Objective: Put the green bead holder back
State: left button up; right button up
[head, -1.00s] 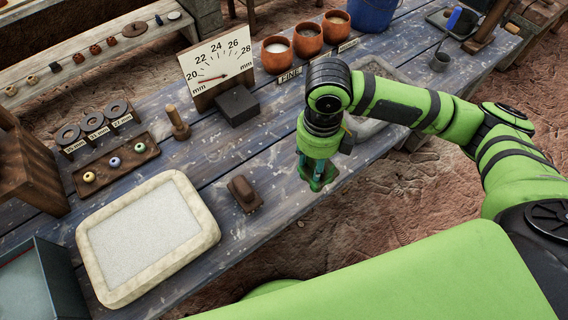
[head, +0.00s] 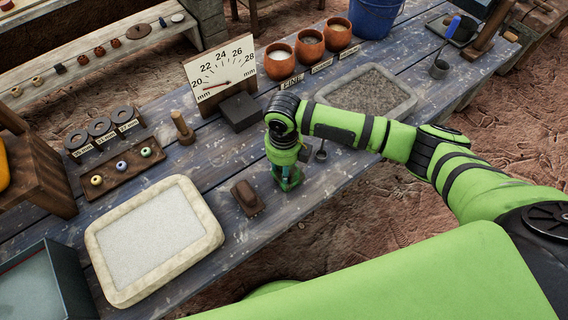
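My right gripper (head: 288,180) points down close over the front edge of the blue plank table, just right of a dark brown block (head: 247,197). Its fingers are green and small, partly under the wrist; I cannot tell whether they are open or shut or hold anything. I cannot make out a separate green bead holder. My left gripper is not in view.
A pale sand-filled tray (head: 210,239) lies front left. A wooden peg (head: 183,129), a dial board (head: 222,70) and a dark box (head: 239,111) stand behind. A gravel tray (head: 407,99) and clay pots (head: 309,43) are farther right.

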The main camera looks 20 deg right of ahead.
jog(key=shift+f, duration=0.2)
jog(key=o, duration=1.1)
jog(key=shift+r, duration=0.1)
jog(key=shift+r, duration=0.25)
notch_tip(320, 180, up, 10)
jog(key=b, duration=0.2)
jog(key=shift+r+b, duration=0.25)
jog(key=shift+b, duration=0.05)
jog(key=shift+r, duration=0.65)
